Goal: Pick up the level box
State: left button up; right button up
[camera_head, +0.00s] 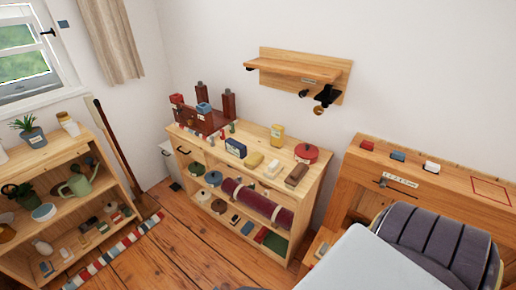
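No box can be told for certain as the level box; no label is readable at this size. A dark blue box (235,148) with a pale label stands on top of the wooden cabinet (310,181). A yellow box (277,135) stands behind it to the right. A brown block-like item (296,174) lies near the cabinet's front right edge. A small blue box-like item (203,107) sits on the dark red wooden stand (190,119) at the cabinet's back left. Neither of my grippers is in view.
A red round tin (306,153) is on the cabinet; a rolled maroon bundle (258,203) lies on its shelf. A shelf unit (82,148) stands left. A grey cushion (432,238) and pale flat surface (368,265) fill the lower right. Wooden floor (178,245) shows between.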

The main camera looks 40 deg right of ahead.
aim_at(234, 147)
jog(key=k+l+z, duration=0.1)
jog(key=z, duration=0.9)
